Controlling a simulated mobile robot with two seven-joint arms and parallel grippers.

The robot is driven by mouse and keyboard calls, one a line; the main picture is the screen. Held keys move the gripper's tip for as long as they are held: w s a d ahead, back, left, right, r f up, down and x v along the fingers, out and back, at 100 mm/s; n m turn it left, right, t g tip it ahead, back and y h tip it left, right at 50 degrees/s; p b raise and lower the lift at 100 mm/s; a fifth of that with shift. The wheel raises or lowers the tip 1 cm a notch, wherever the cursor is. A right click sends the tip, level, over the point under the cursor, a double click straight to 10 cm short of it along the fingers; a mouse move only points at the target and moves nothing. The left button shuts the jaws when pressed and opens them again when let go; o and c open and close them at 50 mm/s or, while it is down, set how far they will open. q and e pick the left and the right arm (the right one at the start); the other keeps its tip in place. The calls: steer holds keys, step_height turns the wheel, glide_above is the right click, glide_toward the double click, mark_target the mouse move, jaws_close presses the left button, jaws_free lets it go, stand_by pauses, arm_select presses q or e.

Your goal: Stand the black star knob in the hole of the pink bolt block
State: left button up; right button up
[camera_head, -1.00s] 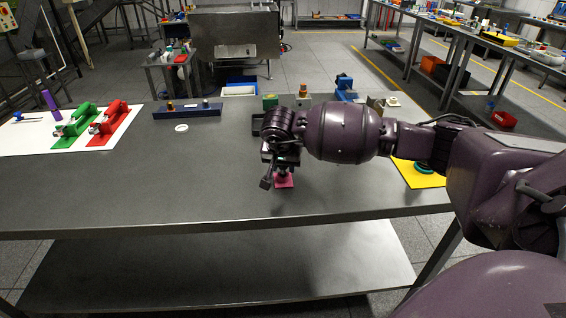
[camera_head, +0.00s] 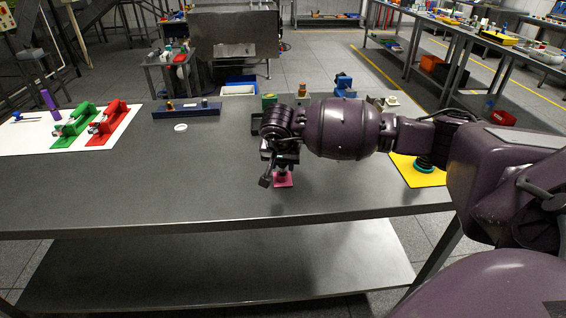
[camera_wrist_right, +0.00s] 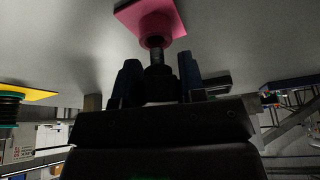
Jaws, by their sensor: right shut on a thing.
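The pink bolt block (camera_head: 284,180) sits on the grey table, below my right gripper (camera_head: 278,168). In the right wrist view the pink block (camera_wrist_right: 152,22) has a flat square base and a round raised collar. My right gripper (camera_wrist_right: 159,76) is shut on the black star knob (camera_wrist_right: 157,62), which lies between its two dark fingers. The knob's narrow end points at the collar and lines up with it. It appears to meet or overlap the collar's mouth; I cannot tell how deep it is. In the head view the knob is mostly hidden by the gripper. My left gripper is out of view.
A yellow plate (camera_head: 418,176) with a teal ring and dark coil lies right of the arm. At the left, a white mat (camera_head: 20,140) carries green (camera_head: 75,122) and red (camera_head: 107,122) fixtures. A blue rack (camera_head: 187,111) and white ring (camera_head: 181,127) stand behind. The front-left table is clear.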

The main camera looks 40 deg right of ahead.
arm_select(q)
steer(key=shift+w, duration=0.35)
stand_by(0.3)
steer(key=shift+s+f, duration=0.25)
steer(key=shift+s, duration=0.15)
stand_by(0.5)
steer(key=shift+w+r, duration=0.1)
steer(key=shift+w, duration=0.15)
arm_select(e)
steer(key=shift+f, duration=0.15)
arm_select(q)
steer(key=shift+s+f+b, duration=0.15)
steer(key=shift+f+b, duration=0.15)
steer(key=shift+b, duration=0.05)
arm_select(e)
steer(key=shift+f, duration=0.35)
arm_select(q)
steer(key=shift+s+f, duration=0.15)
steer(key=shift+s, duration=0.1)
arm_select(e)
steer(key=o, duration=1.1)
